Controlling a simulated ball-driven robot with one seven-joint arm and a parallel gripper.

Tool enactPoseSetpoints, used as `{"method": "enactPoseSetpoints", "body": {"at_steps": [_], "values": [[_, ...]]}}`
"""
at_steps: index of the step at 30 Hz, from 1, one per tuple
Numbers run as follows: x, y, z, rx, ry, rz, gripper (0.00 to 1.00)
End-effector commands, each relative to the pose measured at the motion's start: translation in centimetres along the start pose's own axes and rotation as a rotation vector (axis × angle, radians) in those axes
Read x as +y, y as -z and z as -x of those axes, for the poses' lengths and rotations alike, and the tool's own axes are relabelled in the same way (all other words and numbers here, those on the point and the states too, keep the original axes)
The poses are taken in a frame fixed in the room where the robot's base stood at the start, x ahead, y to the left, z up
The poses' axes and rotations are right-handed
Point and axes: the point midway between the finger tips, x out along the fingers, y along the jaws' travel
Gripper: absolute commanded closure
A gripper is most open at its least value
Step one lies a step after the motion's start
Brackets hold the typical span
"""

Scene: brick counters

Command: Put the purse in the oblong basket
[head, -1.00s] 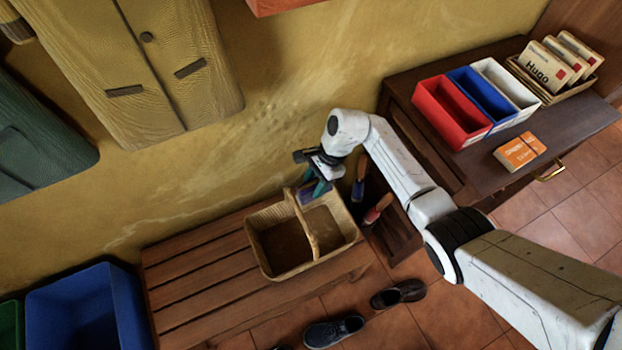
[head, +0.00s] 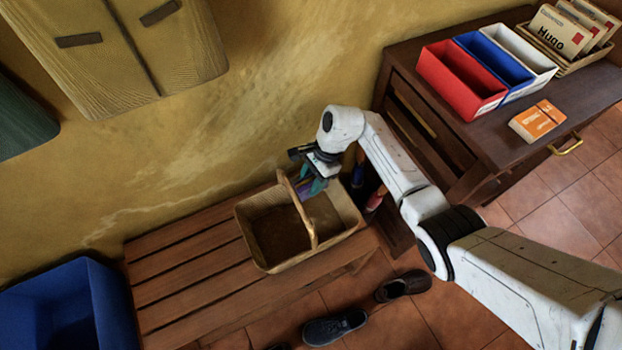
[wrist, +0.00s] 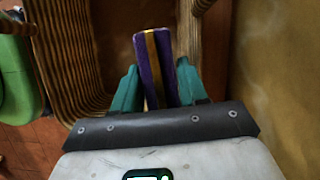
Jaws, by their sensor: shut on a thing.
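The purse (wrist: 154,62) is purple with a gold stripe down its middle. In the wrist view it sits between the teal fingertips of my gripper (wrist: 156,88), which is shut on it. The oblong basket (head: 262,210) is woven, with a tall arched handle, and stands on a slatted wooden bench (head: 190,275). In the head view my gripper (head: 312,186) is at the basket's back right, right of the handle, with the purse mostly hidden there. The wrist view shows the purse over the basket's inside, near the wicker wall (wrist: 75,55). I cannot tell whether it touches the basket.
The basket handle (head: 300,215) rises close beside my gripper. A blue bin (head: 70,310) stands left of the bench. Shoes (head: 335,328) lie on the floor in front. A dark table at right holds red, blue and white boxes (head: 462,80). The yellow wall is close behind.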

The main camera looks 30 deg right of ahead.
Motion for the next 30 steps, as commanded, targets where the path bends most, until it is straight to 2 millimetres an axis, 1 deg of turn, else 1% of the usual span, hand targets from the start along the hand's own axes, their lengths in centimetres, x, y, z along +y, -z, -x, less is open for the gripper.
{"method": "enactPoseSetpoints", "body": {"at_steps": [1, 3, 12, 18, 27, 28, 30], "values": [[0.0, 0.3, -0.9, -0.001, 0.000, 0.000, 0.92], [0.0, 0.6, -1.4, -0.001, 0.001, 0.000, 0.92], [0.0, 1.4, -3.3, 0.000, 0.001, -0.001, 0.92], [0.0, 1.6, -3.7, 0.000, 0.001, -0.001, 0.92], [0.0, 1.6, -3.7, 0.000, 0.001, -0.001, 0.92], [0.0, 1.6, -3.7, 0.000, 0.001, -0.001, 0.56], [0.0, 1.6, -3.7, 0.000, 0.001, -0.001, 0.49]]}}
